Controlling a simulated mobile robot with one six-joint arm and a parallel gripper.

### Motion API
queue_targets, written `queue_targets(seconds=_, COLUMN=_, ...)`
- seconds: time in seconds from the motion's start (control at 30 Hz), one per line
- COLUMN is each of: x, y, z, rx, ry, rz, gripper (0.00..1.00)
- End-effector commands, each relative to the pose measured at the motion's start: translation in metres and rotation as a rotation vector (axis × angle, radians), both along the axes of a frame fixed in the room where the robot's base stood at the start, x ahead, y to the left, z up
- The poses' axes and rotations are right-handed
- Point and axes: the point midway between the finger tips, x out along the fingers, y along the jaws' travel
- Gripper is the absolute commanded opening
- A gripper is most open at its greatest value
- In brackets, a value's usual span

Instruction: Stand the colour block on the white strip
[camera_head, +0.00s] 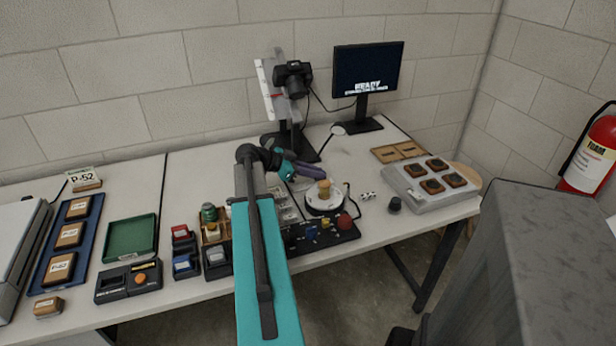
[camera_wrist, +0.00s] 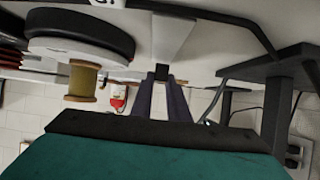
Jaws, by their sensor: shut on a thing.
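My gripper (camera_head: 318,176) reaches over the back middle of the table, with its purple fingers pointing right. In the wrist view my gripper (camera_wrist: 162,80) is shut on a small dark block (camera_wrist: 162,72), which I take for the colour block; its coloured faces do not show. A pale strip (camera_wrist: 174,38) lies on the table surface just beyond the fingertips in that upside-down view; it looks like the white strip. I cannot tell whether the block touches it. My arm hides this spot in the head view.
A wooden spool (camera_head: 324,188) stands on a round turntable (camera_head: 322,204) close to my gripper; the spool also shows in the wrist view (camera_wrist: 82,82). A camera (camera_head: 293,76) on a stand and a monitor (camera_head: 367,72) stand behind. A small white marked piece (camera_head: 368,196) lies right of the turntable.

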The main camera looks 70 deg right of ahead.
Motion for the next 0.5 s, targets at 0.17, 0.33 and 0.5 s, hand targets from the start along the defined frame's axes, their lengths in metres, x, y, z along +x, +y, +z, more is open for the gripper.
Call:
queue_targets(seconds=0.17, x=0.022, y=0.018, z=0.001, rx=0.000, ry=0.000, rz=0.002, gripper=0.00)
queue_targets(seconds=0.33, x=0.020, y=0.017, z=-0.013, rx=0.001, ry=0.001, rz=0.000, gripper=0.00)
queue_targets(seconds=0.5, x=0.021, y=0.017, z=-0.015, rx=0.000, ry=0.000, rz=0.000, gripper=0.00)
